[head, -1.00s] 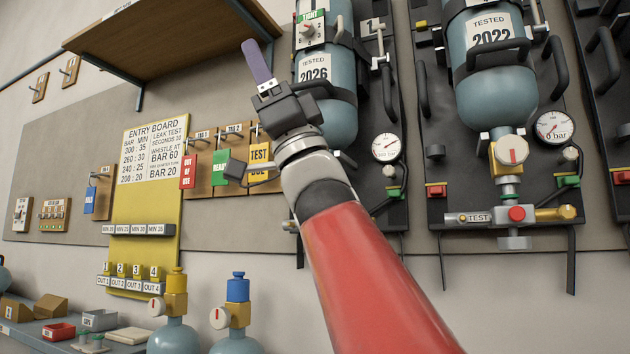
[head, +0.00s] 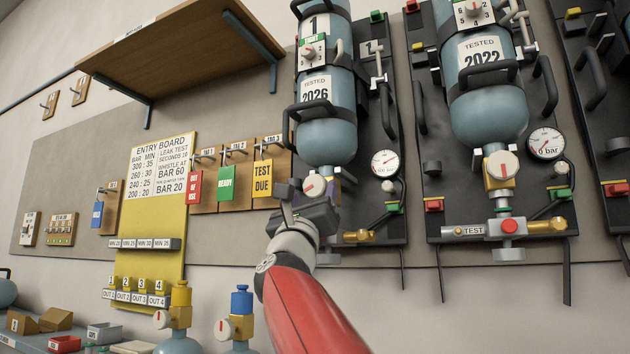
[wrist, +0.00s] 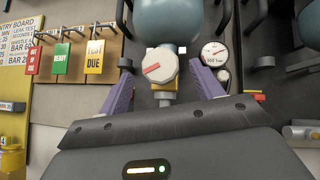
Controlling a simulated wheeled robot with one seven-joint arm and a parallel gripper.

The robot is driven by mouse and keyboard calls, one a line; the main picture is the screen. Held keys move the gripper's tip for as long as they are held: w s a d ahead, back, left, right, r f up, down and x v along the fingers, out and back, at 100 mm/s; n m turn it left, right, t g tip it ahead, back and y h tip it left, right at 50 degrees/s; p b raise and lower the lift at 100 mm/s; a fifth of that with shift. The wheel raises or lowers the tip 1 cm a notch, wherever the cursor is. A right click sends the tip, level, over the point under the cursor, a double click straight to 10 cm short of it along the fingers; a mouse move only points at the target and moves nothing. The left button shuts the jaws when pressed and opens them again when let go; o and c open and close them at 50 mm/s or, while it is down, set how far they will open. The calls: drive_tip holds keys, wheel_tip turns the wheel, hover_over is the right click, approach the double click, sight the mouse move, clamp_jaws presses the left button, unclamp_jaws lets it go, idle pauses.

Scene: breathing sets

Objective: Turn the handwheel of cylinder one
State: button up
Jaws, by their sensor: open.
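Cylinder one (head: 328,139) hangs upside down on its black backplate, with labels "1" and "TESTED 2026". Its handwheel is a round white knob with a red bar (head: 315,186), on a brass valve below the neck. In the wrist view the handwheel (wrist: 157,67) faces me, its red bar slightly tilted. My gripper (head: 309,196) is just in front of and below it. In the wrist view my gripper (wrist: 162,86) is open, its purple fingers either side of the handwheel and apart from it. Contact is not visible. The gripper partly hides the valve in the head view.
A pressure gauge (head: 385,163) and a green-ended lever are right of the valve. A TEST DUE tag (head: 263,174) hangs to the left. A second cylinder (head: 488,117) stands on its own plate further right. A wooden shelf (head: 180,50) juts out above left.

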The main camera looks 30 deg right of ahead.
sight(314, 190)
drive_tip(key=shift+p+x, duration=0.7)
drive_tip(key=shift+x, duration=1.15)
drive_tip(key=c, duration=1)
